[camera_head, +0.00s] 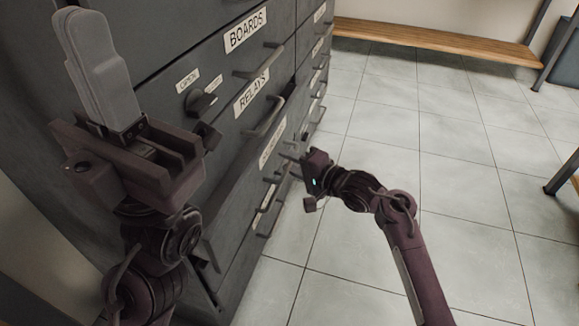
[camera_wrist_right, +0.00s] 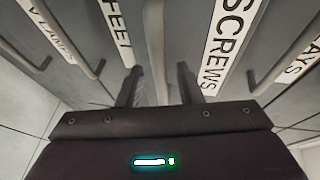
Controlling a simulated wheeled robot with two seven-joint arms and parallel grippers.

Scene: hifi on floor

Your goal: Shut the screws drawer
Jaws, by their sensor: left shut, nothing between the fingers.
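The screws drawer is in a grey cabinet, under the relays drawer; its label (camera_head: 272,143) is seen at a slant in the head view. The SCREWS label (camera_wrist_right: 232,40) is large in the right wrist view, and the drawer front seems to stand out past its neighbours. My right gripper (camera_head: 290,165) is at that front. Its fingers (camera_wrist_right: 158,86) are apart, with the screws handle (camera_wrist_right: 157,45) between them; I cannot tell whether they touch it. My left gripper (camera_head: 98,70) is shut and empty, pointing up before the cabinet, hiding part of it.
The feet drawer label (camera_wrist_right: 118,30) is beside the screws one. A wooden bench (camera_head: 430,38) stands behind. The tiled floor (camera_head: 470,160) is clear at right.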

